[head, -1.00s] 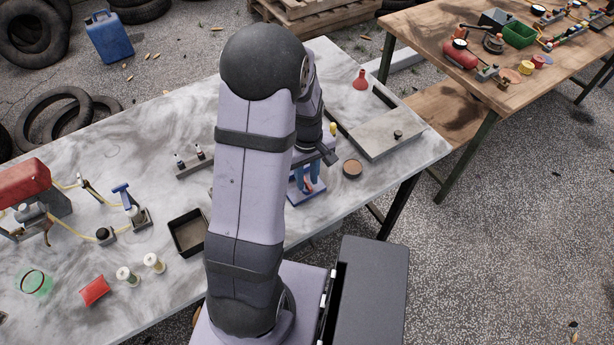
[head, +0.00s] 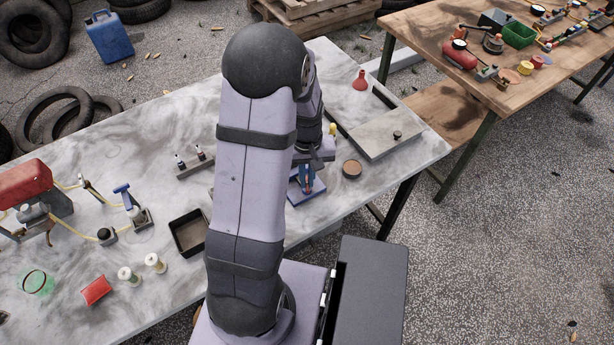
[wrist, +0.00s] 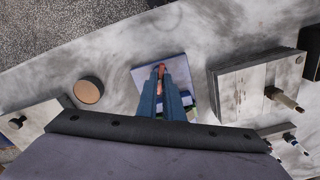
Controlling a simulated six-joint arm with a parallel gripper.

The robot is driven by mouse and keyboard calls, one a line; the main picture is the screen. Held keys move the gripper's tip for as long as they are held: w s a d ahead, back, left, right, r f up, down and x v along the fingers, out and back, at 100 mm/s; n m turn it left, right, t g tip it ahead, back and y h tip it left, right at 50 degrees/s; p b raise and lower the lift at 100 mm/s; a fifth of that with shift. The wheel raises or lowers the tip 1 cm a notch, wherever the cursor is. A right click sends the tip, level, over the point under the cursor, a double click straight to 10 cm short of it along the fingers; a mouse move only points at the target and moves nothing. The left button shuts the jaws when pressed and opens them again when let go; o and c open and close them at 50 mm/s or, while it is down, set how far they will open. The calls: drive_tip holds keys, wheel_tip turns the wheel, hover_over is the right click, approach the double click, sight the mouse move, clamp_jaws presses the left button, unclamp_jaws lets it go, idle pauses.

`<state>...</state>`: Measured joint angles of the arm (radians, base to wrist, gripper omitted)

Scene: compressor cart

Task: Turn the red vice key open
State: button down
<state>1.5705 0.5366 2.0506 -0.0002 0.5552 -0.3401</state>
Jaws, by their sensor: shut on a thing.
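The red vice key (wrist: 161,70) shows as a small reddish piece between the blue fingertips of my gripper (wrist: 160,77) in the wrist view. My gripper is shut on it, and the fingers hide most of the key. The vice's blue-violet base (wrist: 181,66) lies under the fingers on the bench. In the head view, my gripper (head: 307,187) points down over the same base (head: 293,198), and my arm covers part of this area. How far the key is turned cannot be told.
A round brown disc (head: 352,168) lies right of the vice in the head view. A grey plate (head: 378,133) is beyond it. A small block with two pegs (head: 195,163) and a black open tray (head: 188,233) stand to the left. The bench edge is close in front.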

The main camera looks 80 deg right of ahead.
sight(307, 183)
drive_tip(key=m, duration=0.6)
drive_tip(key=shift+m+p, duration=0.3)
drive_tip(key=shift+p, duration=0.1)
drive_tip(key=m, duration=0.6)
drive_tip(key=shift+d+p, duration=0.1)
drive_tip(key=shift+p, duration=0.2)
drive_tip(key=shift+m, duration=0.3)
drive_tip(key=c, duration=1.9)
unclamp_jaws()
drive_tip(key=shift+r, duration=0.15)
drive_tip(key=shift+r+b, duration=0.75)
drive_tip(key=shift+r, duration=2.8)
